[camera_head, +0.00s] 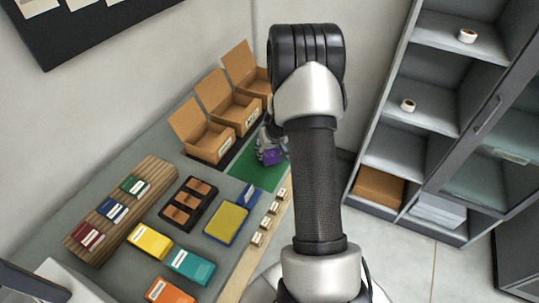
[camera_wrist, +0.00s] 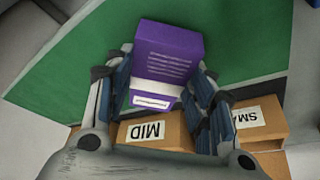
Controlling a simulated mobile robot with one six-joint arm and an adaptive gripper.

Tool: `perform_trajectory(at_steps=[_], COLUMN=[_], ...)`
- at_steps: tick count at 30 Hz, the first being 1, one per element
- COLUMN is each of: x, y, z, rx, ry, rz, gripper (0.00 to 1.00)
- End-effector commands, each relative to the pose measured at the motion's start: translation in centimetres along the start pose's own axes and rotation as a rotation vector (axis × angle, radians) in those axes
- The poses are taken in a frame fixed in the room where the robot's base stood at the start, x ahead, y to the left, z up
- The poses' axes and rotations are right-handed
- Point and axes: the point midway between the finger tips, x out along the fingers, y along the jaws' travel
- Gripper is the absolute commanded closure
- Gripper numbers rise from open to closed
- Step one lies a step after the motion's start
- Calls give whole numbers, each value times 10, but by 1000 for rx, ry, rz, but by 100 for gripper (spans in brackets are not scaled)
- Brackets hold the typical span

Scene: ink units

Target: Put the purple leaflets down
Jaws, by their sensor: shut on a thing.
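The purple leaflets (camera_wrist: 168,50) are a purple stack with a white band and label. My gripper (camera_wrist: 160,95) is shut on them, with a finger pad on each side in the wrist view. In the head view the purple leaflets (camera_head: 271,156) show small, held over or on the green mat (camera_head: 243,171). My gripper (camera_head: 268,146) is partly hidden by my own arm there. I cannot tell whether the leaflets touch the mat. The green mat (camera_wrist: 60,65) also spreads behind them in the wrist view.
Open cardboard boxes (camera_head: 208,137) stand behind the mat; the wrist view shows labels MID (camera_wrist: 150,129) and SMA (camera_wrist: 246,118). A wooden rack (camera_head: 122,212) with coloured stacks, a dark divided tray (camera_head: 188,204), a yellow pad (camera_head: 227,222) and loose stacks lie nearer. Grey shelves (camera_head: 400,140) stand right.

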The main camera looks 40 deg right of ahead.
Motion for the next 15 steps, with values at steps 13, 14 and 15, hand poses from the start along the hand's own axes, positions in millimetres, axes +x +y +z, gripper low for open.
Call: perform_trajectory(at_steps=[13,14,15], x=[11,12,13], y=[0,0,0], z=[4,4,5], rx=[0,0,0], ry=[2,2,2], rz=[1,1,1], gripper=[82,82,82])
